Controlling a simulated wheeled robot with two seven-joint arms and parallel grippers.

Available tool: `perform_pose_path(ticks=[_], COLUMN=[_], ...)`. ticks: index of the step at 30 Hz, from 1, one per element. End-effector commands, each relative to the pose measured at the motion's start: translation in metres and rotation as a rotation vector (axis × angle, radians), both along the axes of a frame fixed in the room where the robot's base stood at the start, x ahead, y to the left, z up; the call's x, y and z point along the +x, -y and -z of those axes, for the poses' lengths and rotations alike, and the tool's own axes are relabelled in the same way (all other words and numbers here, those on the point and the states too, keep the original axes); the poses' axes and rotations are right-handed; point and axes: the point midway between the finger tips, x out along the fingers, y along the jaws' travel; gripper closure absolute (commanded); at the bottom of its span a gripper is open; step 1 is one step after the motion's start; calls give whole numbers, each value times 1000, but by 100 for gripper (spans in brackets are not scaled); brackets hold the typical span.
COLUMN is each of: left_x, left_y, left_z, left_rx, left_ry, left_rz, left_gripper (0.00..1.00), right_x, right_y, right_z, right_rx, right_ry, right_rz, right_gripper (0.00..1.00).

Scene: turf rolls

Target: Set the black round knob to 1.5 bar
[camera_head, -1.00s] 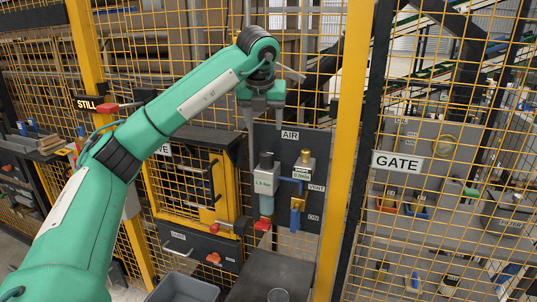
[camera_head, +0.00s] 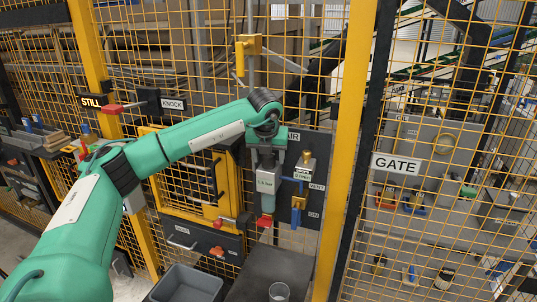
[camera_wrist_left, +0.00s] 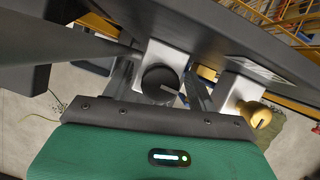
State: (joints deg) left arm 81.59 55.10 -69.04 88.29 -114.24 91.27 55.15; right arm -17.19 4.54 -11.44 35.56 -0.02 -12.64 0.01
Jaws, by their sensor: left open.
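The black round knob (camera_wrist_left: 160,82) shows in the left wrist view, with a light line on its face, on top of a pale block. In the head view, the grey regulator body (camera_head: 266,183) carries a small display too small to read surely; my gripper covers the knob there. My left gripper (camera_head: 267,157) points down over the regulator. In the left wrist view its open fingers (camera_wrist_left: 160,88) stand on either side of the knob; I cannot tell whether they touch it. My right gripper is not in view.
A brass fitting (camera_head: 305,167) with a small label stands right of the regulator, above a blue valve (camera_head: 296,217). A red handle (camera_head: 264,221) is below the regulator. A yellow fence post (camera_head: 345,150) rises to the right. A grey bin (camera_head: 187,285) sits below.

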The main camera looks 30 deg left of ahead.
Motion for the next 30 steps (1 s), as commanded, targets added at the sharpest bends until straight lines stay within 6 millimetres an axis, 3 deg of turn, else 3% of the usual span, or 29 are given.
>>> perform_pose_path(ticks=[4,11,12,19,30], left_x=[0,0,0,0,0], left_y=[0,0,0,-1,-1], left_z=[0,0,0,4,2], left_rx=[0,0,0,-2,-1], left_ry=[0,0,0,0,1], left_rz=[0,0,0,64,361], left_gripper=[41,84,86,86,86], right_x=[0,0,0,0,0], right_y=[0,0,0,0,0], right_z=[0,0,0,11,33], right_rx=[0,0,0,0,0], right_ry=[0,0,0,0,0], right_rz=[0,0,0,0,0], right_gripper=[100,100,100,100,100])
